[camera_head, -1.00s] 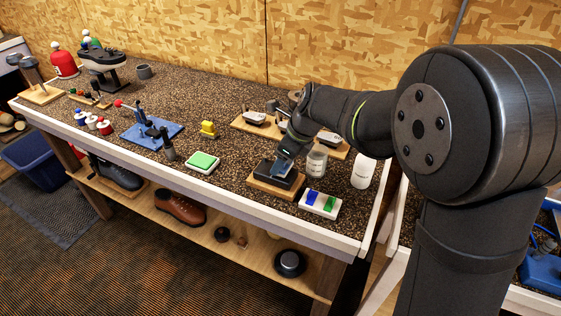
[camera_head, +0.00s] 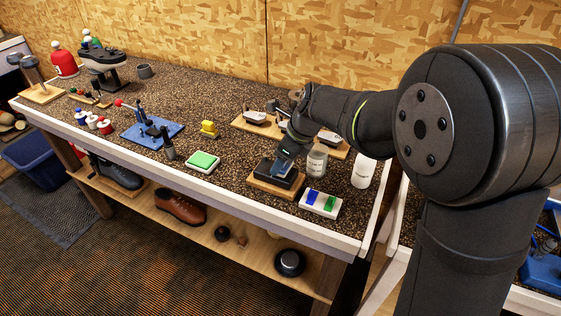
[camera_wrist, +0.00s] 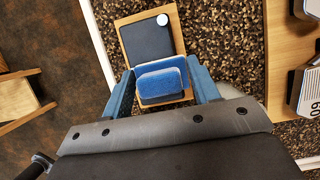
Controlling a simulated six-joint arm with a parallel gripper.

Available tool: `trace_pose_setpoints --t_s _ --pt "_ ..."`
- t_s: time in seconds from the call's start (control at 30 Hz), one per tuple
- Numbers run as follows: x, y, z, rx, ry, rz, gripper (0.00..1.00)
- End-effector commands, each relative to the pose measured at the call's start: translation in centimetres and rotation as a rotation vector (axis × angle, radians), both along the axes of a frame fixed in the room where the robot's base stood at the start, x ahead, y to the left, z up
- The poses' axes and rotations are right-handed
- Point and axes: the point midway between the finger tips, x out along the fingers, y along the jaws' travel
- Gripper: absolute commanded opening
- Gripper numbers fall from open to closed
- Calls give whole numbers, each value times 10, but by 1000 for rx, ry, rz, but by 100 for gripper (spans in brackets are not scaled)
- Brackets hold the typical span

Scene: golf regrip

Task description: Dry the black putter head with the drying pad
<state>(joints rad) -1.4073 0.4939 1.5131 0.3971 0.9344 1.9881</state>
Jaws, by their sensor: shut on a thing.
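The black putter head (camera_wrist: 147,40) lies on a wooden block in the wrist view, with a small white disc at its far corner. It also shows dark on its block in the head view (camera_head: 266,168). I cannot tell for certain whether pad and head touch.
A white tray (camera_head: 333,211) with blue and green patches stands close by at right front. A green pad in a white tray (camera_head: 203,160) is to the left. A jar (camera_head: 316,163) and white bottle (camera_head: 363,172) stand to the right. Iron heads on a wooden board (camera_head: 243,124) lie behind.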

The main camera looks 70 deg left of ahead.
Motion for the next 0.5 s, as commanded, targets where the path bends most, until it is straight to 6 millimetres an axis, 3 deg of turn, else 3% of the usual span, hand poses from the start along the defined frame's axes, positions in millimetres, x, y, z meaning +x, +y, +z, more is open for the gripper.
trace_pose_setpoints --t_s 0.17,0.5 --pt "2 1 -2 -3 -1 1 33" --pt "-13 -13 -1 -6 0 4 33"
